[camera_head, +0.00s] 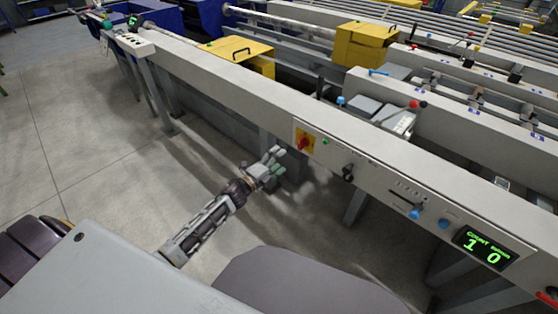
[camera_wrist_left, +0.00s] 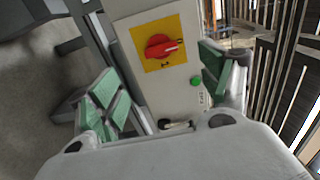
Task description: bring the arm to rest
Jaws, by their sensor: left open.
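My left gripper (camera_head: 275,163) is in front of the runout table's long grey front panel (camera_head: 400,185), near the red rotary switch (camera_head: 303,142) on its yellow plate. In the left wrist view, the gripper (camera_wrist_left: 163,90) is open, with its green-padded fingers wide apart and nothing between them. The red switch knob (camera_wrist_left: 161,47) and its yellow plate show beyond the fingers, apart from them. A green button (camera_wrist_left: 195,82) sits below right of the plate. My right gripper does not show.
A black knob (camera_head: 347,173), blue knobs (camera_head: 414,213) and a counter display (camera_head: 483,247) reading 1 and 0 line the panel to the right. Yellow boxes (camera_head: 365,45) stand on the machine behind. Open concrete floor (camera_head: 90,150) lies to the left.

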